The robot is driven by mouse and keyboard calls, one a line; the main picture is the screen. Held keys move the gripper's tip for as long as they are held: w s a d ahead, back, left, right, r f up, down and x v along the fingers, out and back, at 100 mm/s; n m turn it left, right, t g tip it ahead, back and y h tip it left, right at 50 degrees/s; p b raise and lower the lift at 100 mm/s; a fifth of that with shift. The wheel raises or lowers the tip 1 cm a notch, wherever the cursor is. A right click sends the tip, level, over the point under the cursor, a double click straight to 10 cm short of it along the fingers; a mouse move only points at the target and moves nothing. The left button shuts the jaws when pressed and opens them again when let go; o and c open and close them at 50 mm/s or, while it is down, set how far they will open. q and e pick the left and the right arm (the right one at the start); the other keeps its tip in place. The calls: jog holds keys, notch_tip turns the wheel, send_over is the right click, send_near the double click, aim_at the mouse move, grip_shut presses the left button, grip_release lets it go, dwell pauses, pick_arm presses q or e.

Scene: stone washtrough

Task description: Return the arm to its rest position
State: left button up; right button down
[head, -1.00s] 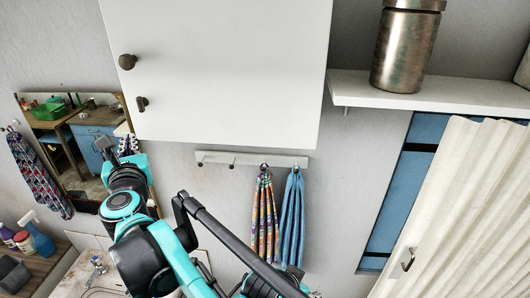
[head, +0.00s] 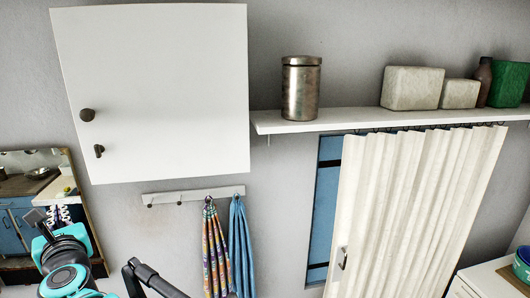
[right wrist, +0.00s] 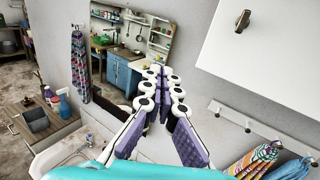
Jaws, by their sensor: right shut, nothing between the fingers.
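My right gripper (head: 62,213) is at the lower left of the head view, in front of the mirror and partly hidden by my teal and black wrist. In the right wrist view the gripper (right wrist: 160,72) reaches away from the camera. Its white fingers with purple pads are closed together at the tips, with nothing held. My left gripper is not in view.
A white wall cabinet (head: 150,95) hangs above the hook rail (head: 193,196) with two towels (head: 215,250). A shelf (head: 350,120) holds a metal canister (head: 301,88). A cream curtain (head: 415,210) hangs right. The basin (right wrist: 70,150) and mirror (right wrist: 125,50) show in the right wrist view.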

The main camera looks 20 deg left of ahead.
jog(key=w+d+f+n+h+b, duration=0.1)
jog(key=w+d+f+n+b, duration=0.45)
jog(key=d, duration=0.45)
jog(key=w+d+f+n+h+b, duration=0.1)
jog(key=w+d+f+n+b, duration=0.35)
jog(key=d+f, duration=0.4)
jog(key=w+d+f+n+h+b, duration=0.1)
jog(key=w+d+f+n+b, duration=0.4)
jog(key=d, duration=0.7)
jog(key=d+f+n+h+b, duration=0.55)
jog(key=d+f+b, duration=0.25)
jog(key=d+f, duration=1.55)
jog(key=s+d+f+n+g+h+b, duration=0.1)
jog(key=s+d+f+h+b, duration=0.2)
jog(key=d+f, duration=0.6)
jog(key=s+d+f+n+g+h+b, duration=0.1)
jog(key=s+d+f+h+b, duration=0.3)
jog(key=d+f, duration=0.6)
jog(key=s+d+n, duration=0.1)
jog(key=s+d, duration=0.1)
jog(key=shift+s+d+f, duration=0.15)
jog(key=shift+s, duration=0.25)
